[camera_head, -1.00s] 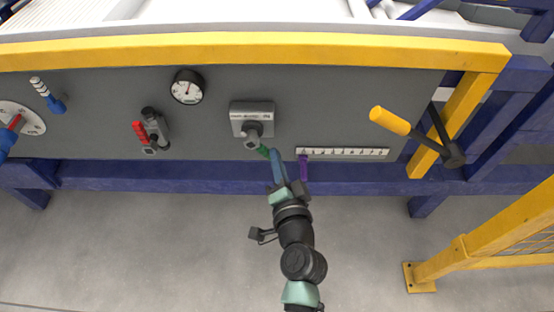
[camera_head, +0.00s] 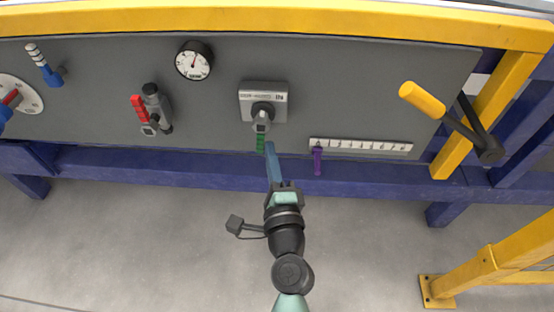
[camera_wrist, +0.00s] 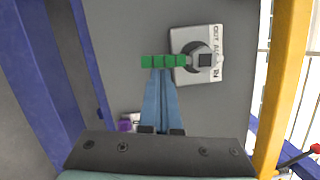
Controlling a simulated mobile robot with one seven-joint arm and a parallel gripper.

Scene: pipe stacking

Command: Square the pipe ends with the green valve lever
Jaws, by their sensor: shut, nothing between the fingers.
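The green valve lever (camera_head: 260,142) hangs down from a grey valve body (camera_head: 262,112) on the dark panel, under a light label plate. In the wrist view the green lever (camera_wrist: 163,62) lies across the picture just beyond my fingertips, with the valve body (camera_wrist: 203,60) to its right. My gripper (camera_head: 269,146) has long blue fingers that are shut with nothing between them. In the wrist view its tips (camera_wrist: 159,72) meet the lever's edge in the picture; I cannot tell whether they touch it. The pipe ends are not recognisable in these views.
A purple lever (camera_head: 318,160) hangs from a white scale strip (camera_head: 360,147) close to the right. A yellow-handled lever (camera_head: 423,100) is further right. A red-handled valve (camera_head: 140,108) and a gauge (camera_head: 194,61) are left. A blue beam (camera_head: 380,178) runs below the panel.

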